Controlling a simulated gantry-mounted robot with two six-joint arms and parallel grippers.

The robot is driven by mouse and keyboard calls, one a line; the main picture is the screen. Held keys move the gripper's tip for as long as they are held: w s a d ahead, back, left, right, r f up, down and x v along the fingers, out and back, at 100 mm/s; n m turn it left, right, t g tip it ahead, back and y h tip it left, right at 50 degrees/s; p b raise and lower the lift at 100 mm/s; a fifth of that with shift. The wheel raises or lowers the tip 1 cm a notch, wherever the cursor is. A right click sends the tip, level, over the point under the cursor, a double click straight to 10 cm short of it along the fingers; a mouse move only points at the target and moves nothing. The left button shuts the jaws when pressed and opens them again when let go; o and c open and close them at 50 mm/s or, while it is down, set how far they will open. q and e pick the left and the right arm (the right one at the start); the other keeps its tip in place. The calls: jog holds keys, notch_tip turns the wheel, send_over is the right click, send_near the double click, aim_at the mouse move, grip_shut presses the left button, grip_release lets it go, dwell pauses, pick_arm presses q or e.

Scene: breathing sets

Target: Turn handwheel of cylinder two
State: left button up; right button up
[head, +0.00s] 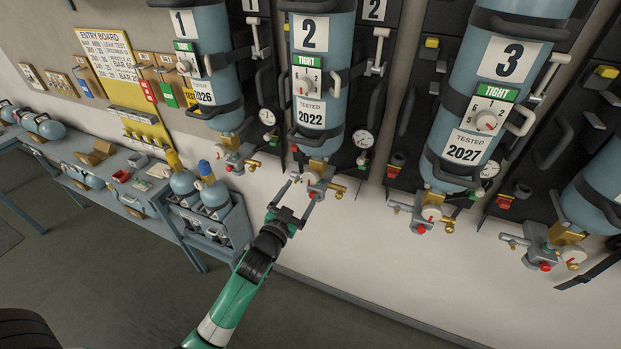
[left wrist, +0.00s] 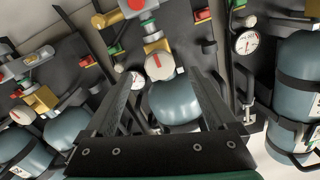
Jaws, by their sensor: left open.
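Cylinder two (head: 323,75) is a blue cylinder strapped upright to the wall rack, with a "2" label, a green TIGHT tag and a "TESTED 2022" label. Its handwheel (head: 313,178) is a small pale round knob on the valve below the cylinder. In the left wrist view the handwheel (left wrist: 160,66) is cream with a red mark, in front of the cylinder's lower end (left wrist: 175,103). My left gripper (head: 305,188) is open just below the valve. In the wrist view its fingers (left wrist: 161,80) stand either side of the handwheel, apparently without touching it. My right gripper is not in view.
Cylinder one (head: 205,65) hangs to the left and cylinder three (head: 493,90) to the right, with their own valves. A pressure gauge (head: 363,138) sits right of cylinder two's valve. A blue workbench (head: 130,190) with loose parts and small cylinders stands at left.

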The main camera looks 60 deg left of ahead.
aim_at(309, 181)
pick_arm(q)
jog(key=x, duration=0.7)
jog(key=shift+w, duration=0.1)
jog(key=c, duration=1.4)
